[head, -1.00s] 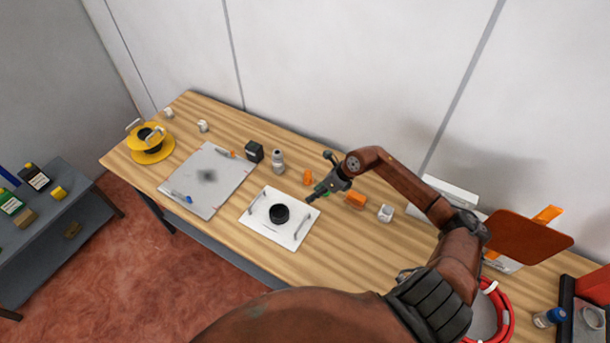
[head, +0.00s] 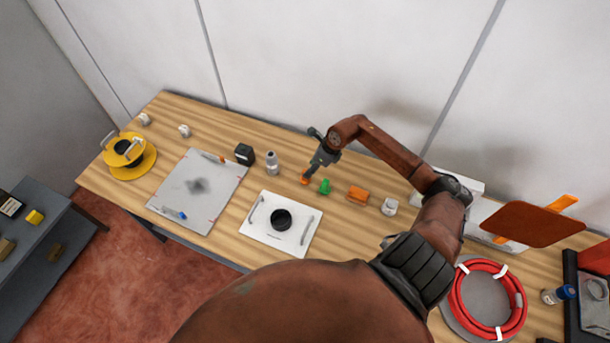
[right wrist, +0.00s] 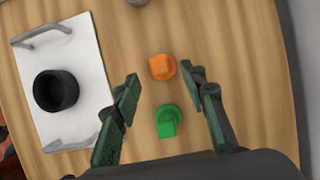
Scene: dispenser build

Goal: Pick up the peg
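Two small peg-like pieces stand on the wooden table. The orange one (right wrist: 163,67) has a round base and a blocky top. The green one (right wrist: 168,121) has a similar shape and is also in the head view (head: 324,187). I cannot tell which is the task's peg. My right gripper (right wrist: 165,78) is open and empty, pointing down. In the right wrist view the orange piece lies between and just past its fingertips, and the green one is nearer the palm. In the head view the gripper (head: 308,175) partly covers the orange piece. My left gripper is not in view.
A white plate (head: 259,239) with handles and a black ring (head: 281,220) lies left of the pieces. An orange block (head: 357,195) and a white piece (head: 389,206) stand to the right. A grey bottle (head: 272,163) and black box (head: 244,154) stand to the left.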

